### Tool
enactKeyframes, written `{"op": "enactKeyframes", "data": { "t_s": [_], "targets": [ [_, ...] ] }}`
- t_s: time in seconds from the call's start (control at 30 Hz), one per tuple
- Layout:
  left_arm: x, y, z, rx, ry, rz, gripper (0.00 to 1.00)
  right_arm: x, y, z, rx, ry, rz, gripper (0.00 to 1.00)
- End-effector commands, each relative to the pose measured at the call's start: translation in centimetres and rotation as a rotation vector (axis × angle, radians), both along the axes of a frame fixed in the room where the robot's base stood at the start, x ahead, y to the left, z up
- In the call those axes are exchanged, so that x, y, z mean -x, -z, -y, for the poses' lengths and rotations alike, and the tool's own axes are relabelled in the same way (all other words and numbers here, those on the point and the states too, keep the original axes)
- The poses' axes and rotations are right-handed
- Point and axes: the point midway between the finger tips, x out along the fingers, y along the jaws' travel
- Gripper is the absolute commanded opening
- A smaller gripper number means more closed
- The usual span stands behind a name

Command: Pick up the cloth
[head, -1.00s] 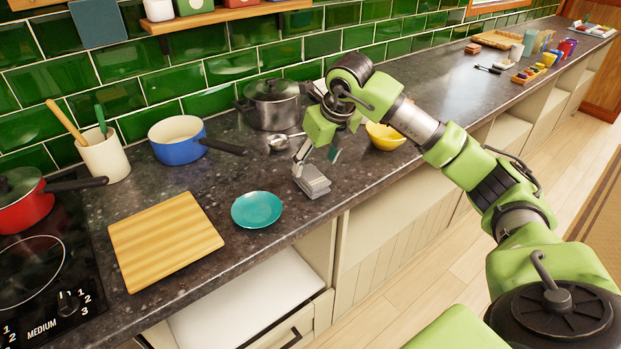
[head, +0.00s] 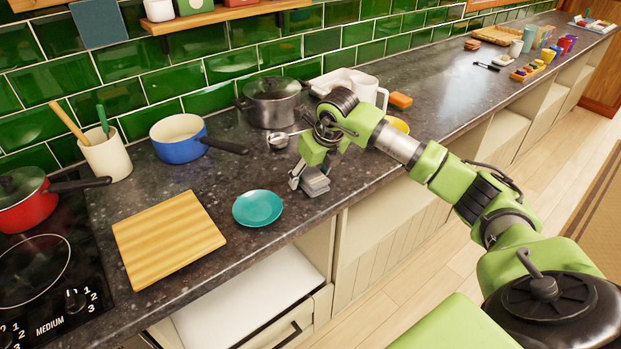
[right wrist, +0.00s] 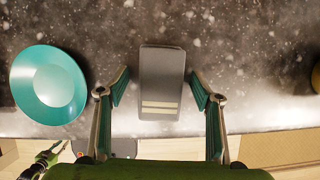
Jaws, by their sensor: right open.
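The cloth (head: 315,184) is a small grey folded pad lying on the dark worktop, right of the teal plate (head: 257,208). In the right wrist view the cloth (right wrist: 161,75) has pale stripes near its lower end. My right gripper (head: 311,175) is low over the cloth in the head view. In the right wrist view my right gripper (right wrist: 160,94) is open, its fingers on either side of the cloth with gaps to both. A green arm part, seemingly my left gripper (right wrist: 45,159), shows small at the lower left of the right wrist view; its jaws are unclear.
The worktop holds a wooden board (head: 168,240), a blue pan (head: 179,140), a lidded pot (head: 272,103) and a ladle (head: 279,140). A yellow bowl (head: 397,125) is partly hidden behind my right arm. The worktop's front edge lies close to the cloth.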

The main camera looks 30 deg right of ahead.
Motion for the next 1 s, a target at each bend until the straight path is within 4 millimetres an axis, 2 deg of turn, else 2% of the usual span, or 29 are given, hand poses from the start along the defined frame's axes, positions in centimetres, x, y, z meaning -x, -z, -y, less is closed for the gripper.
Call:
{"op": "enactKeyframes", "data": {
  "t_s": [0.7,0.87,1.0],
  "targets": [
    [-0.18,0.52,0.05,0.001,0.001,0.003,0.25,0.0,0.42,0.02,0.0,0.001,0.001,0.6],
    [-0.18,0.52,0.05,0.001,0.001,0.003,0.25,0.01,0.46,0.02,0.0,0.0,0.0,0.18],
    [-0.18,0.52,0.06,0.001,0.001,0.003,0.25,0.03,0.49,0.01,0.0,0.0,-0.001,0.18]
  ]
}}
